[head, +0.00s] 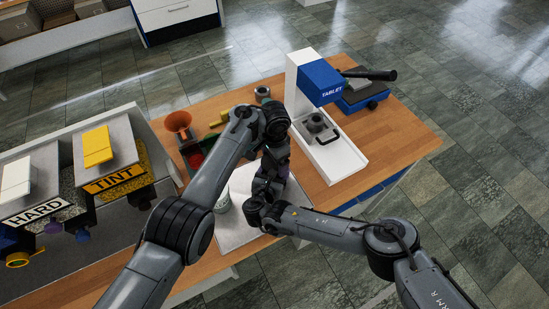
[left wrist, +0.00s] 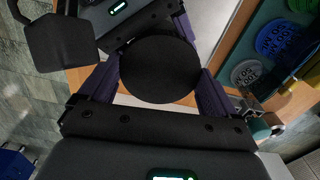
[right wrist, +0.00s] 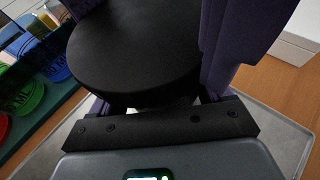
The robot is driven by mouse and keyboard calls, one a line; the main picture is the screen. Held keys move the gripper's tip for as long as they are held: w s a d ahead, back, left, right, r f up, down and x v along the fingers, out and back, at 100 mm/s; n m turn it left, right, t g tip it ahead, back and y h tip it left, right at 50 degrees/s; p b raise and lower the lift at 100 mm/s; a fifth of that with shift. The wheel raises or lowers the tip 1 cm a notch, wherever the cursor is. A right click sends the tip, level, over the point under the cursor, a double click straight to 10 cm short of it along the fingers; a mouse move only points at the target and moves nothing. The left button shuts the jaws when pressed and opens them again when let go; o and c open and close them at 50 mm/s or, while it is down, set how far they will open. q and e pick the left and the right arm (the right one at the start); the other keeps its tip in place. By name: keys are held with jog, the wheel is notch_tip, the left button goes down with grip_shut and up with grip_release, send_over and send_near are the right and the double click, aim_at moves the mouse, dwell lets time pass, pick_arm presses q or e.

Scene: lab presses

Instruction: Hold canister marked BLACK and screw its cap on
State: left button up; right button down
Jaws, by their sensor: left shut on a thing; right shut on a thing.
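A black round cap (left wrist: 160,68) sits between the purple fingers of my left gripper (head: 275,160), which is shut on it. In the right wrist view the black disc (right wrist: 135,55) fills the upper middle, above the palm of my right gripper (head: 264,192). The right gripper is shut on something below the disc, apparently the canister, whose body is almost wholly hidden. No BLACK mark is readable. Both grippers meet over the grey tray (head: 236,238), left above right. I cannot tell whether the cap is seated or turned on its thread.
A white TABLET press (head: 320,80) stands at the back right. Bare wood lies at the right.

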pick_arm(q)
jog(key=o, duration=0.8)
jog(key=shift+o, duration=0.2)
jog(key=shift+r, duration=2.25)
